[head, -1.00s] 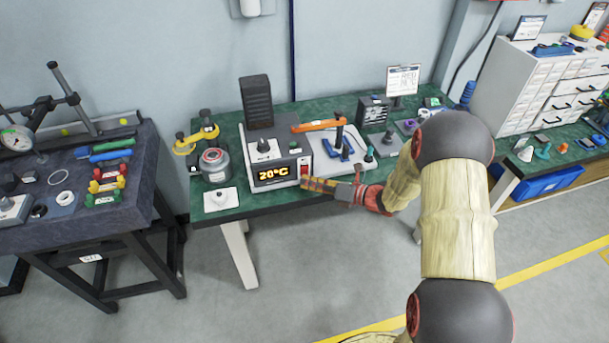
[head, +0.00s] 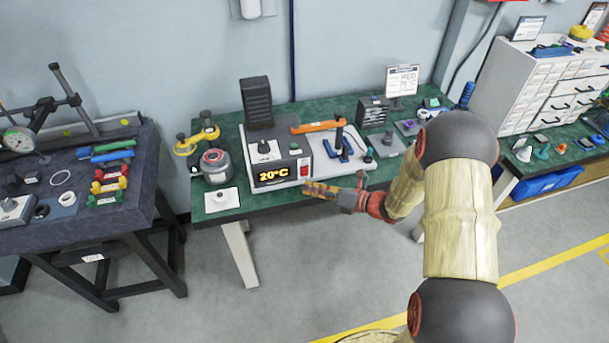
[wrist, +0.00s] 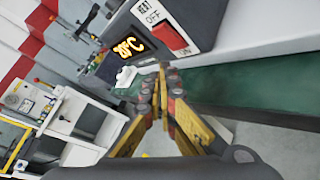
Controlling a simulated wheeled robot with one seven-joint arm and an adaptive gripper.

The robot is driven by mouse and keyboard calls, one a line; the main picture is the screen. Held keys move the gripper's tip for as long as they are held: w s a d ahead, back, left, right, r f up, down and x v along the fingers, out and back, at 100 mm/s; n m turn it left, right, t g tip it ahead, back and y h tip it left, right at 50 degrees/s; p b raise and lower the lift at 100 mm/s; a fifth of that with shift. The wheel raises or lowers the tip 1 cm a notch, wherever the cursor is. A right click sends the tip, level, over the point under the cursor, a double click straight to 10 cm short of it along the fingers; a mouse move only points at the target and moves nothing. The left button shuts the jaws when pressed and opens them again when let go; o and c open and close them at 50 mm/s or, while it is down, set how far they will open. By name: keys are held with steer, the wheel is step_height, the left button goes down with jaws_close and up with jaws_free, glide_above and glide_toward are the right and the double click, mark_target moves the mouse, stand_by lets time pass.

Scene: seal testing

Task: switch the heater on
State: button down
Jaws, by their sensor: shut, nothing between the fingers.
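The heater (head: 265,155) is a grey and white box on the green bench, with an orange display reading 20°C (head: 272,174). Its red rocker switch (head: 304,167) is on the right of the front face. In the wrist view the switch (wrist: 172,37) lies between OFF and ON labels, under a HEAT label; I cannot tell which side is pressed. My gripper (head: 308,188) is shut and empty, just in front of and below the switch. In the wrist view its closed fingertips (wrist: 164,72) are apart from the switch.
A white plate with a knob (head: 221,199) and a round grey pot (head: 215,165) stand left of the heater. An orange-handled tool (head: 318,126) and blue fixture (head: 345,150) are behind and right. A sign (head: 402,80) stands at the back. Floor in front is clear.

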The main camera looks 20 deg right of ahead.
steer(key=s, duration=0.1)
steer(key=s+p, duration=0.1)
steer(key=s, duration=0.2)
steer(key=shift+r+p, duration=0.25)
steer(key=shift+p, duration=0.05)
